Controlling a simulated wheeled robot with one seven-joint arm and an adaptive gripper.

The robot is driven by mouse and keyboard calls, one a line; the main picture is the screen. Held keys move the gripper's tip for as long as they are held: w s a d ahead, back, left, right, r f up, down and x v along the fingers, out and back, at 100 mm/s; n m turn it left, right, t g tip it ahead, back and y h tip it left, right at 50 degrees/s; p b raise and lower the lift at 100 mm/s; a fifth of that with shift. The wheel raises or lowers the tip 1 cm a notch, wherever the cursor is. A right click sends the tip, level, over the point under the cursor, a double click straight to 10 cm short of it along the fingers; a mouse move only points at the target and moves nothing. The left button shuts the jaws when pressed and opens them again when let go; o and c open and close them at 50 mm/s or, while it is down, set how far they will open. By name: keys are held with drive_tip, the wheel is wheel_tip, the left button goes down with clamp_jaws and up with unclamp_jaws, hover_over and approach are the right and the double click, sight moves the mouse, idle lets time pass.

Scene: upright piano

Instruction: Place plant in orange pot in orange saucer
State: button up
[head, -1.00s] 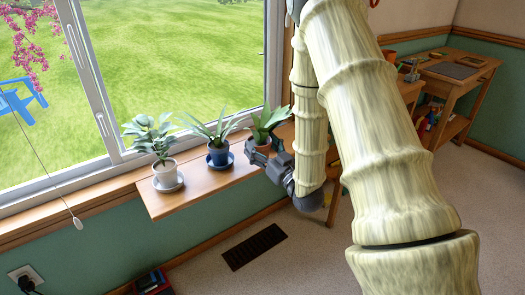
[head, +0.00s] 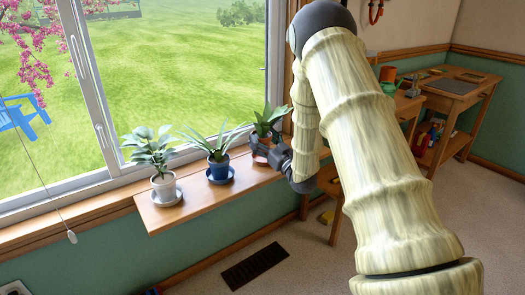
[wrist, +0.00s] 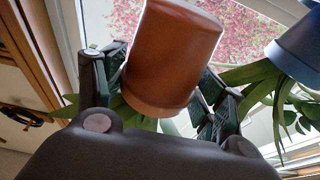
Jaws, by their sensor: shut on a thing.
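The plant in the orange pot (head: 263,130) is at the right end of the window shelf in the head view. My gripper (head: 262,146) is shut on this pot and holds it raised above the shelf. In the wrist view the orange pot (wrist: 172,58) fills the space between my two fingers (wrist: 165,88), with green leaves beyond it. The orange saucer (head: 260,159) shows as a small reddish edge below my gripper, mostly hidden by it. The pot appears apart from the saucer, but the gap is hard to judge.
A plant in a blue pot (head: 218,168) stands on a blue saucer just left of my gripper. A plant in a white pot (head: 163,187) stands farther left. The window is close behind. A wooden desk (head: 455,85) stands at the right.

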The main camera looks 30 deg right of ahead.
drive_tip(key=shift+w+d+f, duration=0.15)
drive_tip(key=shift+w+f, duration=0.05)
drive_tip(key=shift+f+b, duration=0.65)
drive_tip(key=shift+f, duration=0.85)
drive_tip(key=shift+f, duration=0.2)
drive_tip(key=o, duration=1.3)
drive_tip(key=shift+o, duration=0.2)
